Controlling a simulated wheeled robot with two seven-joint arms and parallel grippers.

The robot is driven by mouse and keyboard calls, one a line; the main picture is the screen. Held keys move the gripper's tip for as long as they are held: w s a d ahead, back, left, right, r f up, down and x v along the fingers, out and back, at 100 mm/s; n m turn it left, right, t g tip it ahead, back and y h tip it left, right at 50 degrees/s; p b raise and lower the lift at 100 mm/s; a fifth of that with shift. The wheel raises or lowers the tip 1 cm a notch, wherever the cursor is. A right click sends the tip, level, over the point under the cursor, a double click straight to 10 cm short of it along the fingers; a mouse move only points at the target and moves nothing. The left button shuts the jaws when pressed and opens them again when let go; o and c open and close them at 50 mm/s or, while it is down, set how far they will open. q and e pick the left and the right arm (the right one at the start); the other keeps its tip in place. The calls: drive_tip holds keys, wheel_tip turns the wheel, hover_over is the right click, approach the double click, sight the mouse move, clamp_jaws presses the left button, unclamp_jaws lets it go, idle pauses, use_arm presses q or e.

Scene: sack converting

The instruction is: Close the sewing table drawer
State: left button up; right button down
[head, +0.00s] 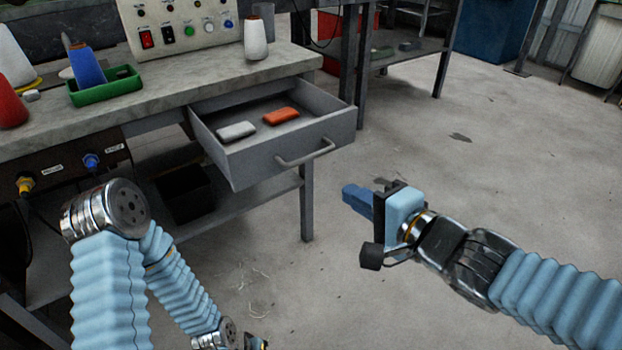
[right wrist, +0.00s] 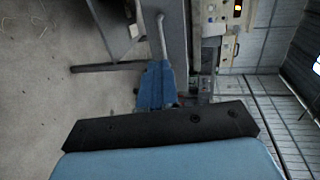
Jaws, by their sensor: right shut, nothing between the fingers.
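The grey drawer (head: 290,160) of the sewing table (head: 170,100) stands pulled open, sticking out to the front right under the tabletop. Its bar handle (head: 304,154) is on the front panel. A white block (head: 236,131) and an orange block (head: 281,116) lie inside. My right gripper (head: 350,193) is shut and empty, in front of the drawer and lower right of the handle in the head view, apart from it. In the right wrist view the closed blue fingers (right wrist: 155,85) point towards the handle (right wrist: 161,35). My left gripper is outside the head view; only its arm shows.
On the tabletop are a control panel (head: 187,25), a white cone-shaped spool (head: 256,38) and a green tray (head: 105,87). A table leg (head: 307,200) stands below the drawer. Concrete floor (head: 430,140) is open to the right.

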sight(299, 163)
drive_tip(key=p+x, duration=0.2)
drive_tip(key=x, duration=1)
drive_tip(key=shift+w+a, duration=0.15)
drive_tip(key=shift+w, duration=0.2)
drive_tip(key=shift+w+a+f, duration=0.15)
drive_tip(key=shift+w+a, duration=0.15)
drive_tip(key=shift+w, duration=0.15)
